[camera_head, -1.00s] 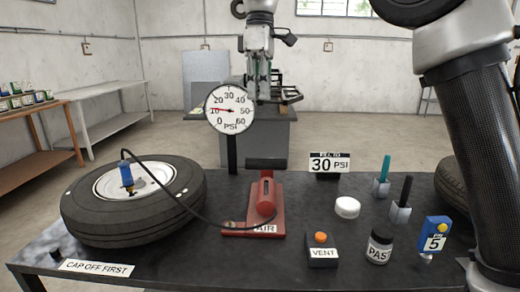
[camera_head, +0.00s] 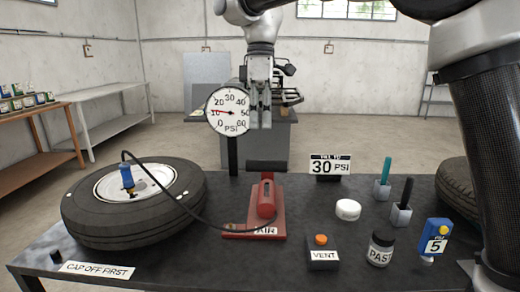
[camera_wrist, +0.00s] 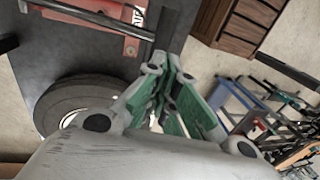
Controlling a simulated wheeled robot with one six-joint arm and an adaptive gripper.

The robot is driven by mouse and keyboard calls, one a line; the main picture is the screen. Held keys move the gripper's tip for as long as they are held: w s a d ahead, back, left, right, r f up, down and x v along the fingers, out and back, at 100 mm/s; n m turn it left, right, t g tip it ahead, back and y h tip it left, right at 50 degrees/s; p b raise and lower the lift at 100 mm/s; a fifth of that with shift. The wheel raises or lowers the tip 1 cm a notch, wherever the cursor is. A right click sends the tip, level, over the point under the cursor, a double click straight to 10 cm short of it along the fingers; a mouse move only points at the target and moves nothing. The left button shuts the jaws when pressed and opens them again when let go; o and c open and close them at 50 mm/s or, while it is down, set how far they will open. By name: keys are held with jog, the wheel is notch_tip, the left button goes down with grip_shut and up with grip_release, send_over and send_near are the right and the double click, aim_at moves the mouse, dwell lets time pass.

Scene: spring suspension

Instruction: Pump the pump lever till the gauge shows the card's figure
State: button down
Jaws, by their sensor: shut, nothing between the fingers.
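The red pump (camera_head: 262,208), marked AIR, stands mid-table. The dark bar of its lever (camera_head: 267,165) lies across its far end, raised above the table. The white PSI gauge (camera_head: 228,112) stands on a post behind; its red needle points a little above 10. The card (camera_head: 329,165) reads 30 PSI. My gripper (camera_head: 262,124) is shut and empty, pointing down above the lever bar, apart from it in the body view. The wrist view shows the fingertips (camera_wrist: 166,72) together, with the red pump (camera_wrist: 95,18) at the upper left and a dark bar beyond the fingertips.
A tyre (camera_head: 130,225) with a blue valve fitting (camera_head: 127,178) lies at left, joined to the pump by a black hose. A VENT box (camera_head: 322,252) with an orange button, a white cap (camera_head: 348,209), a paste jar (camera_head: 380,248) and a blue device (camera_head: 437,240) stand at right.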

jog(key=f, duration=0.3)
jog(key=s+f, duration=0.1)
jog(key=f, duration=0.3)
jog(key=shift+s+f, duration=0.1)
jog(key=shift+s, duration=0.1)
jog(key=shift+s+f, duration=0.1)
jog(key=s+f+t, duration=0.1)
jog(key=s+f, duration=0.1)
jog(key=f, duration=0.4)
jog(key=s+f+t, duration=0.1)
jog(key=s+f, duration=0.1)
jog(key=f, duration=0.4)
jog(key=shift+s+d+f, duration=0.15)
jog(key=shift+s+f, duration=0.1)
jog(key=shift+f, duration=0.05)
notch_tip(320, 180, up, 15)
send_over(267, 164)
jog(key=s+a, duration=0.2)
jog(key=s, duration=0.3)
jog(key=shift+d+t, duration=0.1)
jog(key=shift+t, duration=0.2)
